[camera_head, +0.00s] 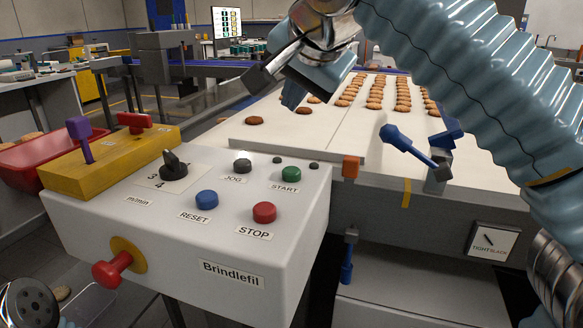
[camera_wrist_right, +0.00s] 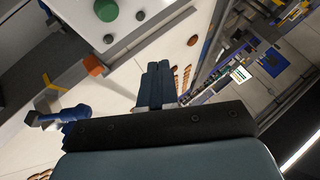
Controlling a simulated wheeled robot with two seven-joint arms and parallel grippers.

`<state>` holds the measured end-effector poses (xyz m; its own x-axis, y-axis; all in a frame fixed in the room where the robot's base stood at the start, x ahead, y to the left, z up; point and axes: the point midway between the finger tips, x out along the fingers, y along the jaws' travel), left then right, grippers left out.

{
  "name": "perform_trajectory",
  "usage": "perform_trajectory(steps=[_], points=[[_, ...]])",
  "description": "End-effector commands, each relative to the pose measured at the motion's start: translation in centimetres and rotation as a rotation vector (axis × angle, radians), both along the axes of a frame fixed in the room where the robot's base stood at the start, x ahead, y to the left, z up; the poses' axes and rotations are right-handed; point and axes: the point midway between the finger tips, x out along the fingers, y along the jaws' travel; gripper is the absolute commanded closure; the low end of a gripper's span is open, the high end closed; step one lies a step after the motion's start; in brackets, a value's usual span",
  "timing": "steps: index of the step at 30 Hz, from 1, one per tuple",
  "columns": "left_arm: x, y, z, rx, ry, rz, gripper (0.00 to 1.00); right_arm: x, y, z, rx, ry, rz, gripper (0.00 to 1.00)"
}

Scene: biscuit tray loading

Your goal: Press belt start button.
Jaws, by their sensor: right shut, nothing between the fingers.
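The green START button (camera_head: 291,173) sits at the back right of the white control box's top (camera_head: 225,178), above its START label. It also shows at the top of the right wrist view (camera_wrist_right: 106,10). My right gripper (camera_head: 258,78) is above and behind the box, up and left of the button in the head view and apart from it. Its fingers (camera_wrist_right: 157,80) are shut together and empty. My left gripper is not in view.
A yellow block (camera_head: 110,160) with purple and red levers stands left. The belt (camera_head: 330,125) carries biscuits behind.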

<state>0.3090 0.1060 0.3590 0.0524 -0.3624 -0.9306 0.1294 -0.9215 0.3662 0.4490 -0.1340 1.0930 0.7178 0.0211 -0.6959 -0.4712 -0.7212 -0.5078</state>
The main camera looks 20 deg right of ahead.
Motion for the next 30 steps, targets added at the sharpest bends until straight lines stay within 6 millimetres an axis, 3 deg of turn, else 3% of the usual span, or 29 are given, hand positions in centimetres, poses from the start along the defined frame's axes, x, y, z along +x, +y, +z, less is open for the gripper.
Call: perform_trajectory(steps=[3, 9, 15, 30], points=[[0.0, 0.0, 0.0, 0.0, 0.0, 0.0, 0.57, -0.1, -0.1, -1.4, -0.003, 0.002, -0.003, 1.0], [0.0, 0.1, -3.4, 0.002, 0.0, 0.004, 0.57, 0.0, 0.0, -5.1, -0.001, 0.002, -0.001, 1.0], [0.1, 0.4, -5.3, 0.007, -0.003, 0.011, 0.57, 0.0, 0.0, -7.2, -0.001, 0.002, -0.001, 1.0], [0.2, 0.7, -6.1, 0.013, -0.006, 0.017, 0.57, 0.0, 0.0, -8.2, 0.001, 0.001, -0.001, 1.0]])
